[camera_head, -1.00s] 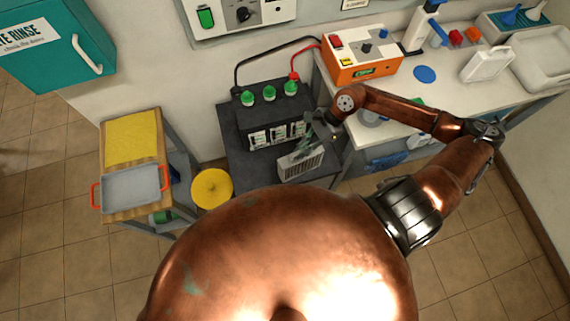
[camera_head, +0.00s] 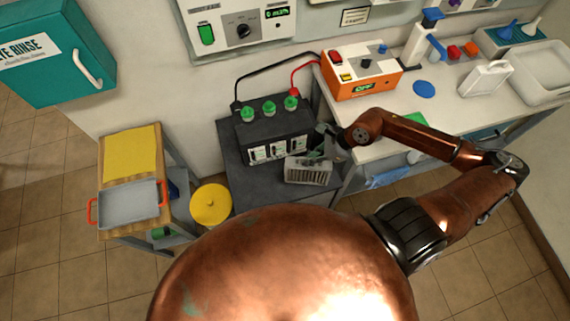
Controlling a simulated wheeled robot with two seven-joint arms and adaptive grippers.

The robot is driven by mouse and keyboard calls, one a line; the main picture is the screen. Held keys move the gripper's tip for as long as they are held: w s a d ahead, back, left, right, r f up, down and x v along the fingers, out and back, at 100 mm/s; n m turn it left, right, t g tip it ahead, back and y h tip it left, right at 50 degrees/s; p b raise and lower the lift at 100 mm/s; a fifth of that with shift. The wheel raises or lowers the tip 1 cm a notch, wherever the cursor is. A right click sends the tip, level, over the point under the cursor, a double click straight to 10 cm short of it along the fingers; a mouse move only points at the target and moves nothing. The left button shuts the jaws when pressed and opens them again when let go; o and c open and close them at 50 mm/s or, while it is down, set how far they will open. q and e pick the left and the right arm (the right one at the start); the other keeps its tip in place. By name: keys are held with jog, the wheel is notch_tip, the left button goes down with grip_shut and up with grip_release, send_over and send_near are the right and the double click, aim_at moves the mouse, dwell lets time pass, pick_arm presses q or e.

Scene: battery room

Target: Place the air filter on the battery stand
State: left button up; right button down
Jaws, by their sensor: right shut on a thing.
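The air filter (camera_head: 308,174) is a pale grey box with a slatted front face. It is at the front right part of the dark grey battery stand (camera_head: 248,190), in front of the black battery (camera_head: 272,132) with green caps. I cannot tell whether its underside touches the stand top. My right gripper (camera_head: 322,154) is shut on the filter's upper side, coming in from the right; its fingers are small and partly blend with the dark stand. My left gripper is not in view.
An orange charger (camera_head: 360,76) stands on the white bench at right, with red and black cables running to the battery. A wooden cart with a grey tray (camera_head: 130,205) and a yellow round lid (camera_head: 210,204) are left of the stand. The stand's front left is bare.

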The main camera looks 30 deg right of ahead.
aim_at(294, 158)
jog(key=w+a, duration=0.1)
jog(key=w+a+f, duration=0.1)
jog(key=w, duration=0.1)
jog(key=w+a+f, duration=0.1)
jog(key=shift+w+f, duration=0.15)
jog(key=shift+f, duration=0.1)
jog(key=w+f, duration=0.1)
jog(key=a+f, duration=0.1)
jog(key=w+f, duration=0.1)
jog(key=f, duration=0.1)
jog(key=shift+w+a, duration=0.25)
jog(key=shift+w, duration=0.1)
jog(key=f, duration=0.4)
jog(key=shift+w+a+f, duration=0.1)
jog(key=shift+w+a, duration=0.15)
jog(key=shift+w, duration=0.1)
jog(key=shift+f, duration=0.2)
jog(key=c, duration=2)
grip_release()
jog(key=shift+c, duration=0.2)
jog(key=shift+r, duration=0.15)
